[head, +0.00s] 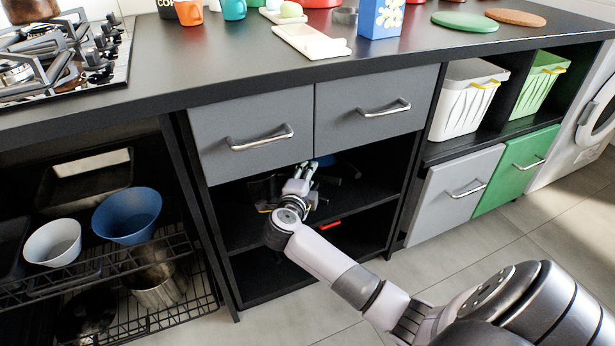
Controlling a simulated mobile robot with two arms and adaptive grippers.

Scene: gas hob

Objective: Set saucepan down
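My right gripper (302,171) reaches into the open shelf below the two grey drawers. Its fingers point away from me, and I cannot tell whether they are open or shut. Dark shapes (262,187) surround it on the upper shelf, with something blue behind to the right. They may be pans, but the shade and my arm hide their form. I cannot make out for certain which thing is the saucepan, or whether the gripper touches it. My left gripper is not in view.
The shelf unit (330,283) has a lower level with a red item (330,225). Left, a wire rack (110,325) holds a white bowl (52,243), a blue bowl (127,214) and a metal pot (160,287). The gas hob (118,75) is at upper left. The dark counter (215,62) overhangs the drawers.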

